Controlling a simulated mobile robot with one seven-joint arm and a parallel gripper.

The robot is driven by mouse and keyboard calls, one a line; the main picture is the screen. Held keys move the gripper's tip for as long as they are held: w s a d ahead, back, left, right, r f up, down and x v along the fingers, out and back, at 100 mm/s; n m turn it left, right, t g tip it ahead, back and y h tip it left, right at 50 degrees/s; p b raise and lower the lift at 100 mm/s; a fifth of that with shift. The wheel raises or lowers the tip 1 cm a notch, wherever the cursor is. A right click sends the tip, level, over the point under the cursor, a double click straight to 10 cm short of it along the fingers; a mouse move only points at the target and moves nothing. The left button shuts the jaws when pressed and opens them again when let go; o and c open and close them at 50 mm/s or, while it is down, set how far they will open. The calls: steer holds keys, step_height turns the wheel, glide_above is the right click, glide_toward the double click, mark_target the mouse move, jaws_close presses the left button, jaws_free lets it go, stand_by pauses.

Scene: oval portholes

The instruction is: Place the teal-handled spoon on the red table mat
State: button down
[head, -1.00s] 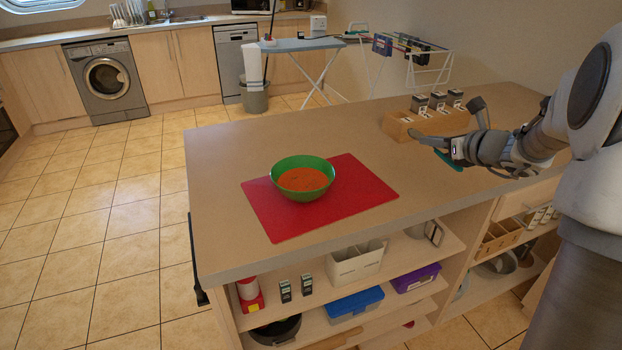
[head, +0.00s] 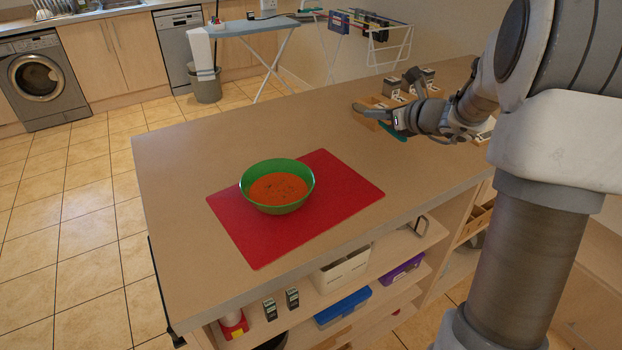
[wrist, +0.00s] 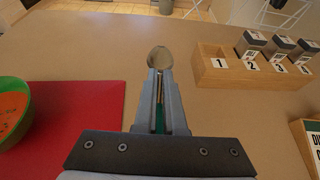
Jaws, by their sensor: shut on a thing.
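My gripper (head: 372,113) is shut on the teal-handled spoon (head: 393,131) and holds it over the counter, to the right of the red mat. In the wrist view the spoon's metal bowl (wrist: 160,58) sticks out past the fingertips (wrist: 161,82), and its teal handle (wrist: 160,112) shows between the fingers. The red table mat (head: 340,193) lies flat on the counter, and it also shows at the left of the wrist view (wrist: 85,115). A green bowl (head: 277,203) of orange soup stands on the mat's left part. The mat's right part is bare.
A wooden box with numbered compartments (wrist: 245,78) holds dark-lidded containers to the right of my gripper. The counter (head: 230,133) behind and left of the mat is clear. Shelves with boxes (head: 343,306) sit below its front edge.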

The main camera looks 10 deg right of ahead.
steer(key=b, duration=0.4)
glide_above(336, 172)
step_height(336, 172, down, 6)
steer(key=shift+f, duration=0.2)
steer(key=shift+f+b, duration=0.8)
steer(key=shift+f, duration=1.1)
steer(key=shift+f, duration=0.2)
steer(key=c, duration=1)
jaws_free()
steer(key=shift+s+d+r, duration=0.2)
steer(key=shift+r, duration=0.2)
steer(key=p+v, duration=0.3)
steer(key=v, duration=0.8)
steer(key=shift+s, duration=0.2)
